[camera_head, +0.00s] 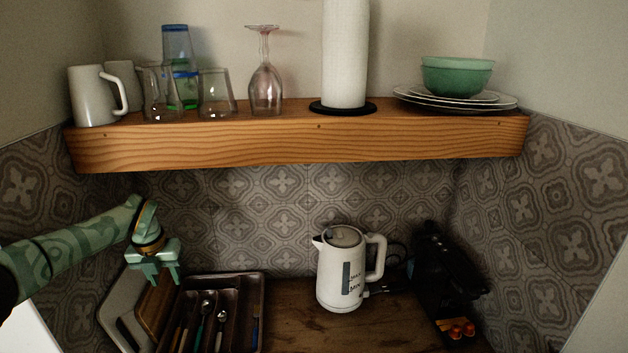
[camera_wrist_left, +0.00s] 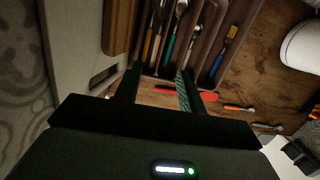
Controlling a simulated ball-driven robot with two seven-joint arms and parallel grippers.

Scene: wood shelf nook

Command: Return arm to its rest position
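My left arm comes in from the left in the head view. Its green gripper (camera_head: 155,280) hangs with the fingers pointing down, beside the cutting boards and the cutlery tray. In the left wrist view the two fingers (camera_wrist_left: 157,90) stand apart with nothing between them, above the near end of the tray. My right gripper does not show in either view.
A cutlery tray (camera_head: 265,290) with several utensils and upright cutting boards (camera_head: 118,300) stand close to the left gripper. A white kettle (camera_head: 340,270) and a black coffee machine (camera_head: 447,265) stand right of it. A wooden shelf (camera_head: 300,147) holding glassware runs above.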

